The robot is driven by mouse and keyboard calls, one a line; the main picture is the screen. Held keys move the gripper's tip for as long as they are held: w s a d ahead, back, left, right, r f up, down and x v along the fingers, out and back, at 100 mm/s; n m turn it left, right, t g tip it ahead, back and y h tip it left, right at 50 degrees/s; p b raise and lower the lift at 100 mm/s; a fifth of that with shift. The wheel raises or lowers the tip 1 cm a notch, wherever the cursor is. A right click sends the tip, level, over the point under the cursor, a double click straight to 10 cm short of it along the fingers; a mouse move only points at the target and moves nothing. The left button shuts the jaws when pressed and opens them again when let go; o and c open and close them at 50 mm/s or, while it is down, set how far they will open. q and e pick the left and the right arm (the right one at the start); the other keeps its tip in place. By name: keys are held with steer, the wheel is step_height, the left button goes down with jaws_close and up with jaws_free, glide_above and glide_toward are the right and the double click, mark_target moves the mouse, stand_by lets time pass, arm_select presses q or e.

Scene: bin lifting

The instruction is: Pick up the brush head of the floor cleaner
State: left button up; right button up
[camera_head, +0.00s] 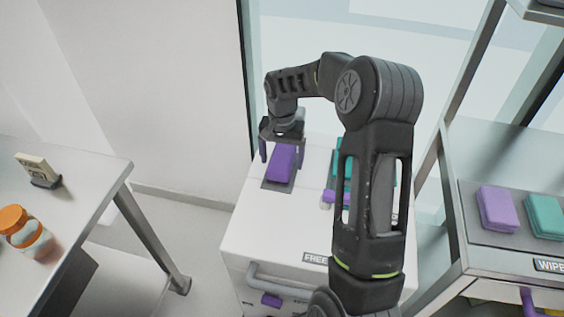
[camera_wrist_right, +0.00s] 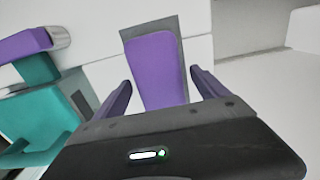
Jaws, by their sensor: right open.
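A purple block (camera_head: 281,163) lies on a dark grey plate (camera_head: 270,185) on top of a white cabinet. I cannot tell for sure that it is the brush head. My right gripper (camera_head: 282,151) is open above it, with one finger to each side of its far end. In the right wrist view the purple block (camera_wrist_right: 157,70) shows between the two spread fingers of the right gripper (camera_wrist_right: 163,90), with gaps on both sides. Its near end is hidden by the gripper body. My left gripper is not in view.
A teal and purple object (camera_head: 328,197) stands right of the block, partly hidden by my right arm; its teal part (camera_wrist_right: 40,120) shows in the wrist view. The white cabinet (camera_head: 245,225) has a handle. A shelf (camera_head: 515,250) holds purple and teal pads; a table (camera_head: 90,165) is left.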

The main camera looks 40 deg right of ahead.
mark_target(282, 156)
steer(key=c, duration=1.7)
steer(key=shift+r, duration=0.15)
step_height(282, 156, up, 10)
steer(key=shift+f, duration=0.1)
